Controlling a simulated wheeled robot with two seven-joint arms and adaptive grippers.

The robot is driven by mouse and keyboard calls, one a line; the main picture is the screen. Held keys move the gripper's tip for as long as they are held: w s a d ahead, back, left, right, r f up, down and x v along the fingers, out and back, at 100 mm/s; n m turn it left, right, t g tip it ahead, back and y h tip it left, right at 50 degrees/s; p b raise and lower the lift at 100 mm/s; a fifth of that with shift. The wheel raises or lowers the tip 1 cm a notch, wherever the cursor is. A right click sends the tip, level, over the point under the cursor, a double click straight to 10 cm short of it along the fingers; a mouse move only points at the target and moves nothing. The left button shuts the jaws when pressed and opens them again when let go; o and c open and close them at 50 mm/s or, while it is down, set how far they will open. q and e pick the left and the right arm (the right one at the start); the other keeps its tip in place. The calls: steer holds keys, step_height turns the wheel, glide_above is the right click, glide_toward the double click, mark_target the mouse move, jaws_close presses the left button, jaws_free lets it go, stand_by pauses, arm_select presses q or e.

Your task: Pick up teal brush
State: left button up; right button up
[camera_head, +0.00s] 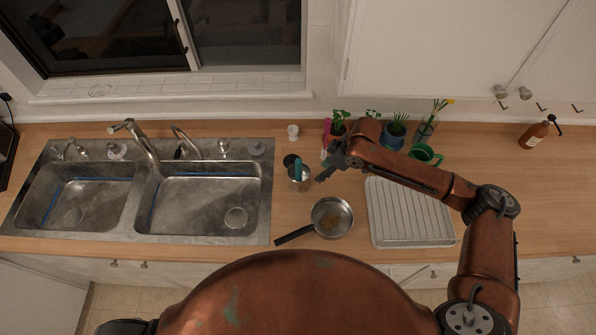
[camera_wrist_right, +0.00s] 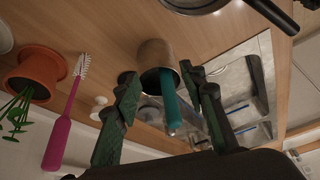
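The teal brush (camera_head: 298,168) stands handle-up in a grey metal cup (camera_head: 302,183) on the wooden counter, right of the sink. In the right wrist view the teal brush (camera_wrist_right: 169,100) juts out of the cup (camera_wrist_right: 153,56) toward the camera. My right gripper (camera_head: 328,167) is just right of the cup in the head view. In the wrist view the right gripper (camera_wrist_right: 158,80) is open, its fingers apart on either side of the brush handle, with no clear contact. The brush's head is hidden inside the cup. My left gripper is not in view.
A pink brush (camera_wrist_right: 63,125) and potted plants (camera_head: 396,135) stand behind my gripper. A pan (camera_head: 333,215) lies in front of the cup, a ribbed drying tray (camera_head: 405,215) to the right, a double sink (camera_head: 205,200) to the left. A green mug (camera_head: 424,154) stands near my forearm.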

mark_target(298, 166)
steer(key=w+a, duration=0.1)
steer(key=a, duration=0.1)
steer(key=w+a+p, duration=0.1)
steer(key=a, duration=0.2)
steer(key=w+a+p, duration=0.1)
steer(key=a, duration=0.2)
steer(key=shift+r, duration=0.2)
steer(key=x, duration=0.2)
steer(key=shift+w+f, duration=0.15)
steer(key=shift+f, duration=0.15)
steer(key=shift+a+f, duration=0.1)
steer(key=shift+f, duration=0.2)
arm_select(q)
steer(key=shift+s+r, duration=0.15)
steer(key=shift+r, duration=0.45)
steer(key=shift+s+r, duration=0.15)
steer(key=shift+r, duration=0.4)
arm_select(e)
jaws_close()
